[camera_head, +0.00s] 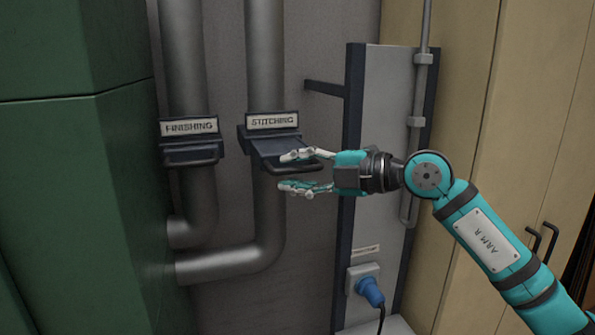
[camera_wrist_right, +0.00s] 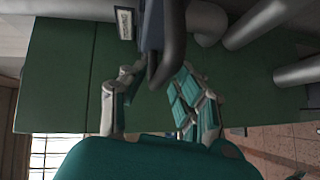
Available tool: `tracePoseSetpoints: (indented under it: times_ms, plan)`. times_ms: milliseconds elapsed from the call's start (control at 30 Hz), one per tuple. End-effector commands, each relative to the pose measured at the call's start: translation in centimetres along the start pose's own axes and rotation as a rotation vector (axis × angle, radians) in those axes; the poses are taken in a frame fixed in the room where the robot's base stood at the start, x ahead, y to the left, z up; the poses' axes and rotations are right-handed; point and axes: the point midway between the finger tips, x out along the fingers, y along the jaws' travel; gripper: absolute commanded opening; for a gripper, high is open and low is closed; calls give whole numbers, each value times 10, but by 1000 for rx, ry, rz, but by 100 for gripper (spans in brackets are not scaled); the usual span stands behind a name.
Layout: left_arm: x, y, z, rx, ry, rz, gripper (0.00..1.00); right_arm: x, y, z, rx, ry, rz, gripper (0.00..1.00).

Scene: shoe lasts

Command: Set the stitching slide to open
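The stitching slide (camera_head: 275,146) is a dark plate in a housing on the right-hand grey pipe, under a label reading STITCHING (camera_head: 272,121). Its plate sticks out toward me, with a bar handle (camera_head: 292,168) at the front. My right gripper (camera_head: 294,171) is open at the handle's right end, one finger above the bar and one below. In the right wrist view the dark handle (camera_wrist_right: 165,62) lies between the spread fingers (camera_wrist_right: 158,98), with gaps visible; I cannot tell whether either touches it. My left gripper is not in view.
The finishing slide (camera_head: 190,150) is on the pipe to the left and sticks out less. A green cabinet (camera_head: 75,190) stands at the left. A grey panel (camera_head: 385,110) with a blue plug (camera_head: 370,291) is behind my right arm. Tan cupboard doors (camera_head: 500,130) are at the right.

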Motion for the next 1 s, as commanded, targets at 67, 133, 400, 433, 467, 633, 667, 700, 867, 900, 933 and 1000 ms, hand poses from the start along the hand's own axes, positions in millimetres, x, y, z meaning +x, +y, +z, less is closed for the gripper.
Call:
tracePoseSetpoints:
  times_ms: [67, 133, 400, 433, 467, 633, 667, 700, 867, 900, 933, 1000]
  plan:
    - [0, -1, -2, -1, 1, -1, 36, 0, 0, 1, 0, -1, 1, 36]
    - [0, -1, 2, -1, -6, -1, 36, 0, 0, 1, -1, -2, 1, 36]
    - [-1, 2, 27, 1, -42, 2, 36, -10, 1, 3, -1, -7, 2, 36]
    - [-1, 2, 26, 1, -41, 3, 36, -14, 1, 3, -1, -6, 2, 36]
    - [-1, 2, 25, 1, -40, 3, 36, -19, 0, 2, -2, -6, 2, 36]
    - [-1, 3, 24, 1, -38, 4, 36, -55, 0, 3, -1, -8, 2, 36]
    - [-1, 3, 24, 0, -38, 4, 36, -61, 0, 3, -1, -7, 1, 36]
    - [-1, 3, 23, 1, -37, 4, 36, -70, 0, 3, -1, -8, 0, 36]
    - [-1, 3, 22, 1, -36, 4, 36, -99, 0, 2, -1, -6, 0, 36]
    - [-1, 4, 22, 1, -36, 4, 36, -104, -1, 2, 0, -5, 0, 36]
    - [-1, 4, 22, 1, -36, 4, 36, -108, -1, 2, 0, -5, 0, 36]
    - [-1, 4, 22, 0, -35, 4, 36, -114, 0, 2, 1, -4, 1, 36]
